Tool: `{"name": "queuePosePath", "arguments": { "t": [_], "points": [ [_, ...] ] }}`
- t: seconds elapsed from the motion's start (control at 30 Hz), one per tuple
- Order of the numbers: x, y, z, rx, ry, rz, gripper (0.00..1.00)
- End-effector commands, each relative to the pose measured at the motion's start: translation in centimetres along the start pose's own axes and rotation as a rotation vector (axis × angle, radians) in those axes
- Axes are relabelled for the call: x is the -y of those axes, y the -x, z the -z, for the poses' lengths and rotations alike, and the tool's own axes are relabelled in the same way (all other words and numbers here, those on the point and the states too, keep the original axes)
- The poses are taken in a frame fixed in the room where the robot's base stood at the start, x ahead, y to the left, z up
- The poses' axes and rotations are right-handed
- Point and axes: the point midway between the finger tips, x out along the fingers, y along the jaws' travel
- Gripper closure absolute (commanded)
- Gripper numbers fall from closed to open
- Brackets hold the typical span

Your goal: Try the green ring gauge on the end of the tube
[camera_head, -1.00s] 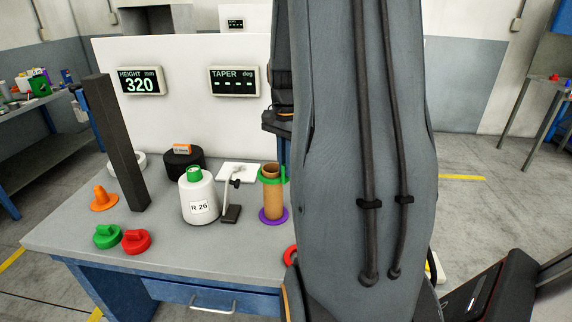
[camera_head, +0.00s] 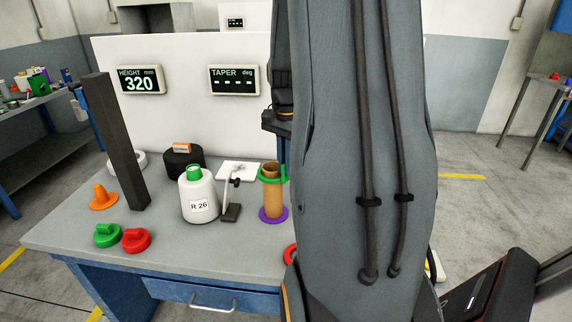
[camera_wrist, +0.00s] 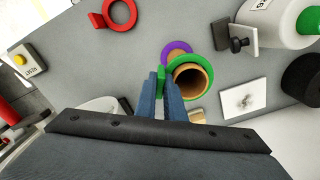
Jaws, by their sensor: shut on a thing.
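The brown tube (camera_head: 272,199) stands upright on the bench; its open end faces me in the wrist view (camera_wrist: 188,83). The green ring gauge (camera_head: 271,182) is around the tube a little below its top rim. In the wrist view the green ring (camera_wrist: 185,59) circles the tube end. My gripper (camera_wrist: 161,82) is shut on the ring's side tab, left of the tube. A purple ring (camera_head: 272,219) lies around the tube's foot.
A red ring (camera_wrist: 121,14) lies nearby. Green (camera_head: 107,236) and red (camera_head: 136,240) gauges lie at the front left, beside a dark post (camera_head: 117,145). The taper display (camera_head: 234,80) shows dashes.

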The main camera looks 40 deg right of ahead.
Motion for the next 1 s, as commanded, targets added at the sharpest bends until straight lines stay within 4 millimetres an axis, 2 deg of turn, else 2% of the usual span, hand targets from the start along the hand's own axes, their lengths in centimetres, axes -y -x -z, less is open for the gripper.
{"name": "queuePosePath", "arguments": {
  "t": [1.0],
  "points": [
    [0.0,2.2,0.0,-0.001,0.000,0.001,1.00]
  ]
}}
